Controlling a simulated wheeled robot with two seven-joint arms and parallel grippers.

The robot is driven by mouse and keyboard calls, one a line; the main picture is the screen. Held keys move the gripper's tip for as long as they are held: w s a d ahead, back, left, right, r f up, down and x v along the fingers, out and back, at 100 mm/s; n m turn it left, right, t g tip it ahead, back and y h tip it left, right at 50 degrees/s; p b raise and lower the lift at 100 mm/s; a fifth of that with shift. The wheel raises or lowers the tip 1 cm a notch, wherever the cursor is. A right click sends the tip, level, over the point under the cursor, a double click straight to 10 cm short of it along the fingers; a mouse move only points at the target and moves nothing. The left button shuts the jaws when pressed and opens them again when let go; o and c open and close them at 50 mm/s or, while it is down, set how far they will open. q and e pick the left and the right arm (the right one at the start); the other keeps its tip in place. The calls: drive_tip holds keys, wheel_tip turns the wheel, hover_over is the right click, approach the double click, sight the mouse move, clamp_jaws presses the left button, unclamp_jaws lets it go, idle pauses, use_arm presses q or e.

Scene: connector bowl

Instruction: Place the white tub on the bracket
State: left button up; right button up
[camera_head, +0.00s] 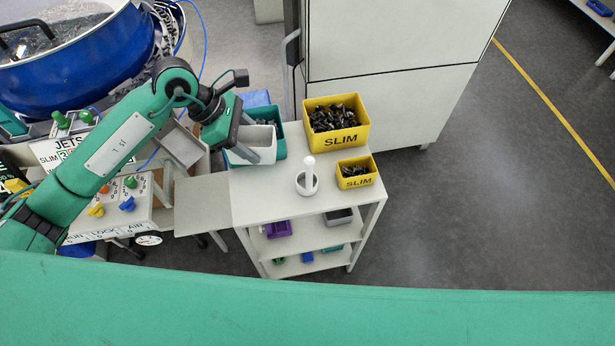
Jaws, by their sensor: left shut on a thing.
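The white tub (262,152) is at the left end of the table top, in front of and overlapping a teal bin (280,148). My left gripper (236,134) reaches in from the left and is shut on the white tub at its left side. The fingertips are partly hidden, and I cannot tell whether the tub rests on anything or hangs free. A grey tilted plate, perhaps the bracket (182,145), is left of the tub beside the machine. A flat grey shelf (203,206) lies below it. My right gripper is not in view.
A white post in a round cup (308,178) stands between. A blue bowl machine (82,62) is upper left; a control panel (112,208) is below it.

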use_arm(q)
drive_tip(key=shift+w+a+r+n+t+p, duration=0.2)
drive_tip(key=shift+r+n+t, duration=0.2)
drive_tip(key=shift+n, duration=0.2)
drive_tip(key=shift+w+a+r+n+t+p, duration=0.1)
drive_tip(key=shift+w+r+n+t, duration=0.1)
drive_tip(key=shift+r+n+t, duration=0.3)
drive_tip(key=shift+f, duration=0.35)
drive_tip(key=p, duration=0.5)
approach(274, 189)
drive_tip(key=x, duration=0.3)
drive_tip(key=shift+w+d+r, duration=0.1)
drive_tip(key=shift+w+d, duration=0.15)
drive_tip(key=shift+d, duration=0.15)
drive_tip(key=shift+f, duration=0.65)
drive_tip(key=o, duration=1)
